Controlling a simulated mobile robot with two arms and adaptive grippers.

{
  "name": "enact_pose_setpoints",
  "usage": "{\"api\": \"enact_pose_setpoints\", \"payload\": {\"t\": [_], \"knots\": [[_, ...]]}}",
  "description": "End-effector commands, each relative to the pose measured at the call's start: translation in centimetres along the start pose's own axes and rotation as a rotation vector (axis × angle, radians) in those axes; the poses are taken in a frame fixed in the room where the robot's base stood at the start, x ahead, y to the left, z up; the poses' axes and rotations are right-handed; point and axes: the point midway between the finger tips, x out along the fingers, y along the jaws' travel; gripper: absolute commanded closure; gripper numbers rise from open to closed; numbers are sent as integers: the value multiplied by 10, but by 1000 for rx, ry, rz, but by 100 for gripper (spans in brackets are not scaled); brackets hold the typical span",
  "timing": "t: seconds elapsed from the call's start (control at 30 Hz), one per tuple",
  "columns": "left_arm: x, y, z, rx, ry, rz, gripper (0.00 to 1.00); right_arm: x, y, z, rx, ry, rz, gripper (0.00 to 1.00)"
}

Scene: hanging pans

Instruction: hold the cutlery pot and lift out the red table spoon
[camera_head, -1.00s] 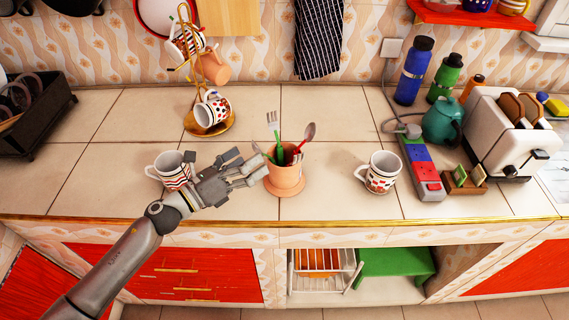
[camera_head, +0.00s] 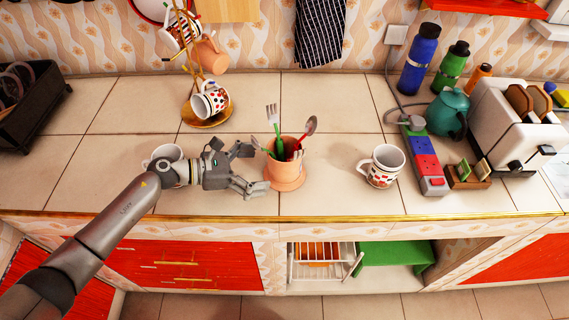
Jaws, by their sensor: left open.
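The terracotta cutlery pot (camera_head: 285,177) stands upright on the tiled counter, near its front edge. Several pieces of cutlery stick out of it, including a fork with a green handle. The red table spoon (camera_head: 311,125) leans to the right in the pot, its metal bowl up and its red handle partly inside. My left gripper (camera_head: 258,170) is just left of the pot, fingers spread open and facing it. I cannot tell if a fingertip touches the pot. My right gripper is not in view.
A white patterned mug (camera_head: 382,167) stands right of the pot. Another mug (camera_head: 166,153) is partly hidden behind my left arm. A gold mug stand (camera_head: 207,118) is behind. A power strip (camera_head: 424,160) and toaster (camera_head: 515,125) are at right. The counter behind the pot is clear.

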Motion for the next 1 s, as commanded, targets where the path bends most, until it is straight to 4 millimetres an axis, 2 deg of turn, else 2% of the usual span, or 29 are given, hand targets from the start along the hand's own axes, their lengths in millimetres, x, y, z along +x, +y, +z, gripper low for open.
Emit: {"api": "enact_pose_setpoints", "payload": {"t": [0.13, 0.2, 0.4, 0.6, 0.87, 1.0], "knots": [[23, 0, 2, -1, -2, -1, 0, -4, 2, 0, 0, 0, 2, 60], [34, 0, -3, 3, -2, 0, 0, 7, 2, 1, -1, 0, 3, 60], [53, 0, -1, 1, -2, 0, 0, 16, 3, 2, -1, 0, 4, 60], [61, 0, 0, 0, 0, 1, 0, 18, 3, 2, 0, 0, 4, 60], [61, 0, 0, 0, -1, 1, 0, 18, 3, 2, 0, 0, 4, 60], [61, 0, 0, 0, -1, 1, 18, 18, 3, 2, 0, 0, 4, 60]]}}
